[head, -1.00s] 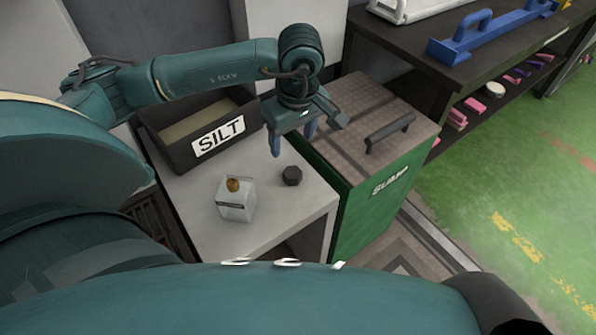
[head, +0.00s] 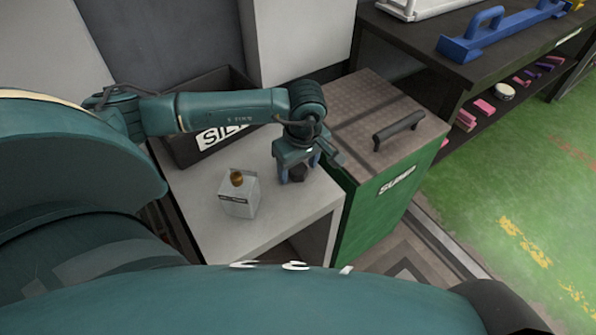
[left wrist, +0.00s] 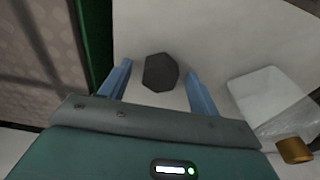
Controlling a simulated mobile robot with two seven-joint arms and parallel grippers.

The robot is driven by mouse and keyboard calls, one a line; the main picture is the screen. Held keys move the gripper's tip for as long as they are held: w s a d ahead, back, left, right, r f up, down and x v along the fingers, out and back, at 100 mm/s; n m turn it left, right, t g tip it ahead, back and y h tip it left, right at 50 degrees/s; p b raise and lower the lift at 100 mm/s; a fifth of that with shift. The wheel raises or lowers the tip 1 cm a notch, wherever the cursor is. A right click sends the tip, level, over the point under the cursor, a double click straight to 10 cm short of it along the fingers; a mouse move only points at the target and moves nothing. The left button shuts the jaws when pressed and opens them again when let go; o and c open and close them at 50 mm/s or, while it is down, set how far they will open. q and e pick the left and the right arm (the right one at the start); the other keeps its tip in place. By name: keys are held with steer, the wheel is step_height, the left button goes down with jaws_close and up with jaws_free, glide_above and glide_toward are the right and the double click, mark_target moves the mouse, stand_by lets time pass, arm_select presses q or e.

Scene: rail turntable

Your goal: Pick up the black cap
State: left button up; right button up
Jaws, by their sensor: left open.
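The black cap (head: 298,173) is a small dark hexagonal piece on the light grey table (head: 262,228). In the left wrist view the cap (left wrist: 160,72) lies between the two blue fingers, toward their tips, with a gap on each side. My left gripper (head: 298,170) is open and points down over the cap, partly hiding it in the head view. The left gripper (left wrist: 158,82) holds nothing. Whether the fingertips reach the table surface I cannot tell. My right gripper is not in view.
A dark bin labelled SILT (head: 185,150) is behind. A green SUMP box (head: 375,205) with a handled lid adjoins the table on the right. A dark shelf (head: 440,60) is farther right.

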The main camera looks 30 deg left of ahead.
mark_target(298, 169)
arm_select(q)
steer(key=shift+c, duration=0.3)
steer(key=c, duration=1.1)
step_height(298, 169, up, 10)
steer(key=shift+r+p, duration=0.1)
steer(key=shift+p, duration=0.8)
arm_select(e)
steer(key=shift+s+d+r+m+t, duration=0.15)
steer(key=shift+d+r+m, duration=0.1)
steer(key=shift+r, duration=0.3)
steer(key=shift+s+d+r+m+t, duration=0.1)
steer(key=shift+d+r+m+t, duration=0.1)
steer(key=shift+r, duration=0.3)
